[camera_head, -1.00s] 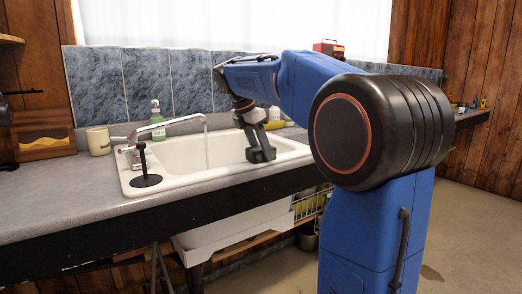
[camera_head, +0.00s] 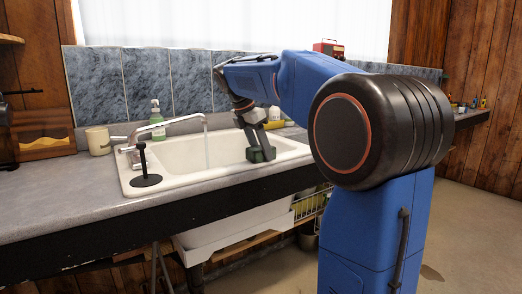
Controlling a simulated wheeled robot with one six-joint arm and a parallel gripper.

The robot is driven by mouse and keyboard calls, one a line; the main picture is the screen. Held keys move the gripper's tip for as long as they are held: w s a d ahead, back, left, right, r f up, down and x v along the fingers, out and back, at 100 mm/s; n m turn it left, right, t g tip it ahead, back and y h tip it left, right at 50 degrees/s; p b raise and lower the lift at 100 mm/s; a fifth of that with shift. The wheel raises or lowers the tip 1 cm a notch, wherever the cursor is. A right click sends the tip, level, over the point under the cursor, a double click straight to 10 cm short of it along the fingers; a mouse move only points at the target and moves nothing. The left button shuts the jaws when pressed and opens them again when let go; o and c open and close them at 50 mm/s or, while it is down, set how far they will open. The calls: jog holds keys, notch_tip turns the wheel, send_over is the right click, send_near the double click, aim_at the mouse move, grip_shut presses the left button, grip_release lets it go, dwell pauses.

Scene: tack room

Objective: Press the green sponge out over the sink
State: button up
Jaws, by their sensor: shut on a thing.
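My gripper (camera_head: 260,151) points down over the right end of the white sink (camera_head: 178,178). It is shut on the green sponge (camera_head: 261,155), a small dark green block that shows at the fingertips. The fingers cover part of the sponge. The sponge appears to be over the basin, near its right side, but its exact height above the basin floor is hard to tell. A thin stream of water runs from the silver faucet (camera_head: 172,124) into the basin, left of my gripper and apart from it.
A yellow item (camera_head: 274,125) lies behind my gripper. The grey counter (camera_head: 60,190) at left is mostly clear.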

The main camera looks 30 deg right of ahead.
dwell(0.3)
jog(key=shift+r, duration=3.45)
